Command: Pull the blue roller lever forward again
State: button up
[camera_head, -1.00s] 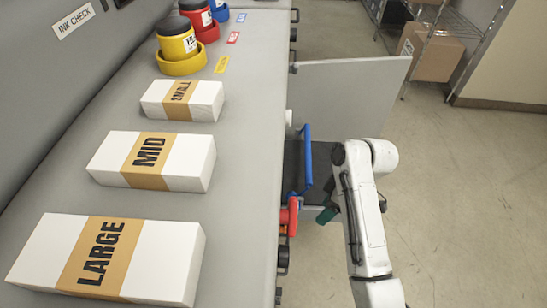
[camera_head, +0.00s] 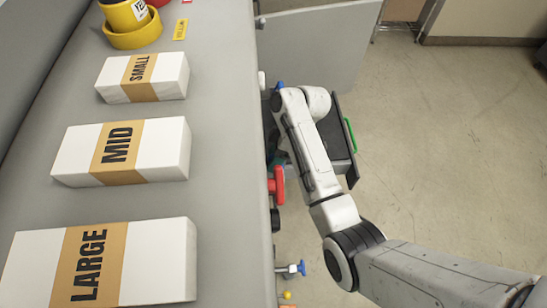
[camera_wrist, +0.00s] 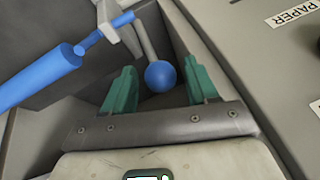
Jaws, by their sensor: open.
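A blue ball knob (camera_wrist: 160,75) on a grey rod, which looks like the blue roller lever, shows in the wrist view. My gripper (camera_wrist: 159,67) is open, with one green finger on each side of the knob in the picture. Gaps show between the knob and both fingers; I cannot tell how deep it sits between them. A thick blue bar (camera_wrist: 40,80) lies to the left in the wrist view. In the head view my arm covers most of the gripper and the knob; only a bit of blue (camera_head: 280,85) shows by the arm's top.
The grey machine top carries the LARGE (camera_head: 145,255), MID (camera_head: 160,150) and SMALL (camera_head: 170,75) boxes. A red handle (camera_head: 276,186) and a small blue handle (camera_head: 302,268) stick out from its side. A dark tray (camera_head: 335,130) and open grey panel (camera_head: 330,40) stand beside it. Floor at right is clear.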

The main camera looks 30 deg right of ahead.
jog(key=shift+a+f, duration=0.2)
jog(key=shift+f, duration=0.3)
grip_shut()
dwell(0.4)
